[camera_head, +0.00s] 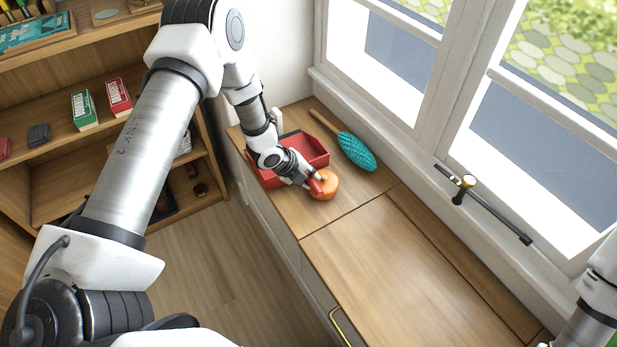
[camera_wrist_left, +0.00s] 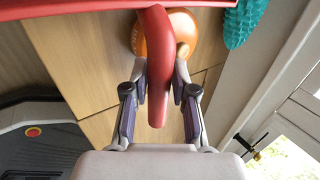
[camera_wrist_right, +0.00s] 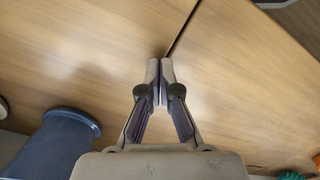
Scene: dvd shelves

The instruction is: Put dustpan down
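The red dustpan (camera_head: 318,148) is at the far end of the wooden counter (camera_head: 390,250), its open pan facing up. Whether it touches the counter or hangs just above it, I cannot tell. My left gripper (camera_head: 318,184) is shut on its red handle (camera_wrist_left: 158,70), which sits between the two fingers in the left wrist view. The arm hides part of the pan. My right gripper (camera_wrist_right: 160,68) is shut and empty, with its fingertips together above a wooden surface; the head view shows only part of the right arm.
A round orange object (camera_head: 329,187) stands on the counter right beside the dustpan handle. A teal duster (camera_head: 357,152) with a wooden handle lies to the right of the pan. Windows (camera_head: 480,150) border the counter. A shelf (camera_head: 60,160) stands at the left. The near counter is clear.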

